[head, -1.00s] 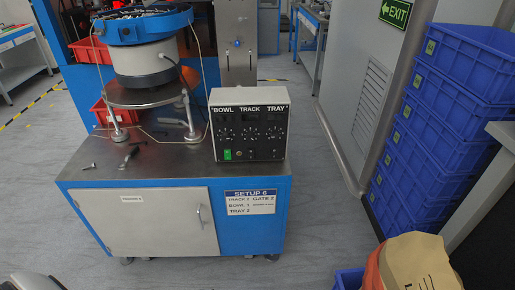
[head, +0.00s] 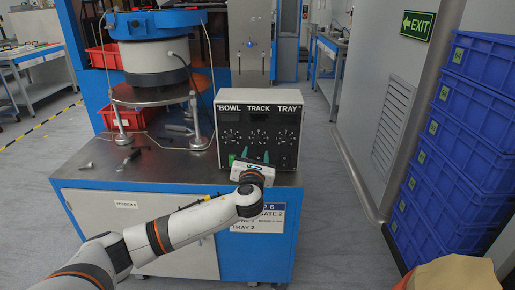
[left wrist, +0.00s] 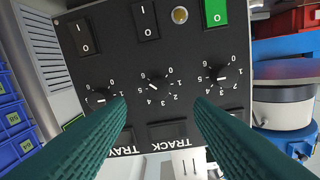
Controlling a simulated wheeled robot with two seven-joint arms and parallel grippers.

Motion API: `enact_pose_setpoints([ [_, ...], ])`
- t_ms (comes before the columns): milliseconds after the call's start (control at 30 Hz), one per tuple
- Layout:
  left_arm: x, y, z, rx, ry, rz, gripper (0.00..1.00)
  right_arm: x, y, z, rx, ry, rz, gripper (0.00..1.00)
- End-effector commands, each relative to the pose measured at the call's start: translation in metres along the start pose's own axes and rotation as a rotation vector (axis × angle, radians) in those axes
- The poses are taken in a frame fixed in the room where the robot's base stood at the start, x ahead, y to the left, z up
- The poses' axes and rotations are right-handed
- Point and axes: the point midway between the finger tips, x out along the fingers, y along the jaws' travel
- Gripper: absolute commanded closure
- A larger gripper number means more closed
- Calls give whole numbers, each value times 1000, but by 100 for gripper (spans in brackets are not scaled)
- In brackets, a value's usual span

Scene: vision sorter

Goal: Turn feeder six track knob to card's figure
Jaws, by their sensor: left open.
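The black control panel (head: 258,128) faces me with BOWL, TRACK and TRAY dials in a row. The TRACK knob (head: 258,136) is the middle one; it also shows in the left wrist view (left wrist: 152,86), upside down, with a small white pointer whose exact figure I cannot read surely. My left gripper (head: 255,155) is open and empty just in front of the panel. In the left wrist view its teal fingers (left wrist: 160,101) are spread, with the TRACK knob beyond the gap.
The bowl feeder (head: 155,55) stands behind left of the panel. Small tools (head: 132,157) lie on the bench top. Blue crates (head: 462,130) are stacked at the right. A green button (left wrist: 215,12) and black switches are on the panel too.

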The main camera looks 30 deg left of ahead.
Motion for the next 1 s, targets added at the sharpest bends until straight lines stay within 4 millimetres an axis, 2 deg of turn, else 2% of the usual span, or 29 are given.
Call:
enact_pose_setpoints([
  [100,26,1,1,-3,0,-2,52,-10,-1,8,1,-10,-1,64],
  [333,58,1,2,-4,-2,0,52,-30,-2,17,3,-20,-3,64],
  [500,67,1,1,-4,-2,2,52,-36,-2,20,4,-23,-4,64],
  [767,68,1,1,-3,-2,2,52,-37,-2,20,4,-23,-4,64],
  [1000,68,1,1,-3,-2,2,92,-37,-2,20,4,-23,-3,64],
])
